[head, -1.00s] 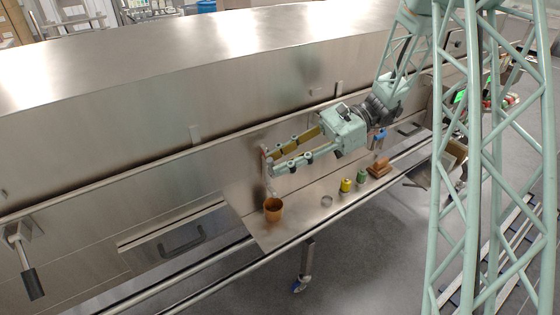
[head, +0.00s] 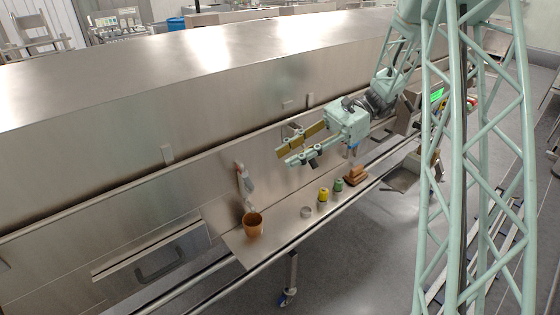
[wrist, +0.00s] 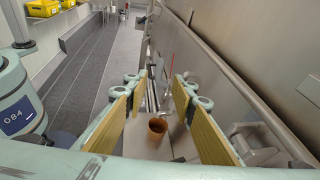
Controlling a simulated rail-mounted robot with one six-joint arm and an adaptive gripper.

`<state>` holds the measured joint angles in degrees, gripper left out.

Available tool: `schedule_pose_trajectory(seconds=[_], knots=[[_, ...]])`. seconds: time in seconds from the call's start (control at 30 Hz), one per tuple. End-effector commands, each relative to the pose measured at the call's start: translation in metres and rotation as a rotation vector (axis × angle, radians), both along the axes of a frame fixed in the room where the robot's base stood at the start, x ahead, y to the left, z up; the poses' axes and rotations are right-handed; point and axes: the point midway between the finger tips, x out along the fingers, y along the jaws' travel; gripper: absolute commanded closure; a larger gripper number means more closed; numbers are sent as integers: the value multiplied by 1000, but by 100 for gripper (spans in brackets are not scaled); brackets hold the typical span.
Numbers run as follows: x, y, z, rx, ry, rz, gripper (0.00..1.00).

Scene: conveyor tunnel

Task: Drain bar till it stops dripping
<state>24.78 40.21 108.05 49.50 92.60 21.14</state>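A small pale grey piece with a reddish upper end (head: 242,178) is at the steel wall, just above the copper-coloured cup (head: 253,226); it may be the bar, but I cannot tell for sure. No drips can be made out. The cup stands upright on the steel shelf (head: 275,232), and also shows beyond my fingers in the wrist view (wrist: 157,129). My gripper (head: 287,156) is in the air above the shelf, right of the grey piece and apart from it. Its two gold-padded fingers are spread with nothing between them, as the wrist view (wrist: 156,105) also shows.
A small grey ring (head: 306,212), a yellow jar (head: 323,195), a green jar (head: 338,185) and a brown block (head: 356,175) line the shelf right of the cup. The steel tunnel wall (head: 130,190) rises behind. A steel tray (head: 403,180) is at the right.

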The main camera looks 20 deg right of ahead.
Motion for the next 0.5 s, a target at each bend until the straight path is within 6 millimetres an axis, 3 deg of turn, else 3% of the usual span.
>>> schedule_pose_trajectory(seconds=[0.5], knots=[[1, -9, 2, 0, 1, 0, 78]])
